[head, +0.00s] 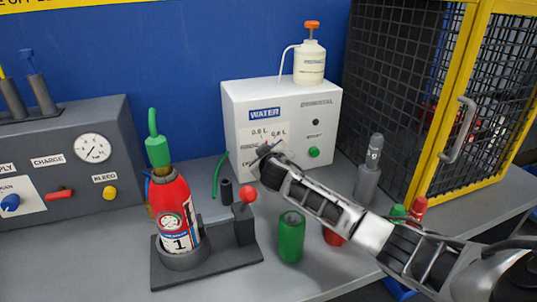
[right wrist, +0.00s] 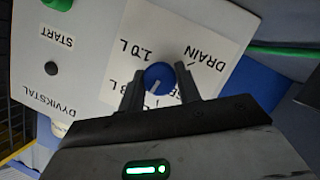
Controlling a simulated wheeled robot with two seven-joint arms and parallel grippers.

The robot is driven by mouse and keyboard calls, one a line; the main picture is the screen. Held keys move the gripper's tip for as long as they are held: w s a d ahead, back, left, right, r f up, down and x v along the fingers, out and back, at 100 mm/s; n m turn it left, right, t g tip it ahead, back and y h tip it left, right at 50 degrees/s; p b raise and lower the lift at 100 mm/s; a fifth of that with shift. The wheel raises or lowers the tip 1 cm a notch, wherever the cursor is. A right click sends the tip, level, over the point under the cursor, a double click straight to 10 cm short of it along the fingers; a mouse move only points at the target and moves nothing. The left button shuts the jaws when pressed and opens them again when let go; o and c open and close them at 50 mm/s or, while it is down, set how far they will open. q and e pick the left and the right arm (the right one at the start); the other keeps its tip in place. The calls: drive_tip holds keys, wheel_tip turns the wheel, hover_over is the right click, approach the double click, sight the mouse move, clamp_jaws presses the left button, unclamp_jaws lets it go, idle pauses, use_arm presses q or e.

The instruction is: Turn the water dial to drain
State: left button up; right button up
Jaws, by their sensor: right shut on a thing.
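The white water box (head: 325,130) stands on the bench against the blue wall, with a WATER label and a dial sheet. My right gripper (head: 262,158) reaches its lower left front and hides the dial in the head view. In the right wrist view, the blue water dial (right wrist: 158,76) sits between the fingers of my right gripper (right wrist: 160,84), which is shut on it. The sheet appears upside down there, with DRAIN (right wrist: 205,60) and 1.0 L (right wrist: 136,48) readable and other marks partly hidden. The dial's white line points down in that picture, away from DRAIN. My left gripper is not in view.
A red extinguisher (head: 172,205) with a green top stands upright in a dark holder. A green cup (head: 291,238) stands below my right arm. A grey charge panel (head: 65,150) is at left, a yellow-framed mesh cage (head: 440,110) at right. A white bottle (head: 310,62) tops the box.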

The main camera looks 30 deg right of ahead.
sight(267, 141)
drive_tip(key=o, duration=1)
drive_tip(key=shift+c, duration=0.2)
drive_tip(key=shift+r, duration=0.1)
drive_tip(key=shift+r, duration=0.25)
wheel_tip(267, 141, up, 2)
drive_tip(key=shift+r+b, duration=0.25)
drive_tip(key=shift+b, duration=0.1)
drive_tip(key=s+a+r+b, duration=0.1)
drive_tip(key=s+a+r, duration=0.6)
drive_tip(key=s+r, duration=0.3)
drive_tip(key=shift+s+a, duration=0.15)
drive_tip(key=shift+s, duration=0.85)
drive_tip(key=shift+f, duration=0.1)
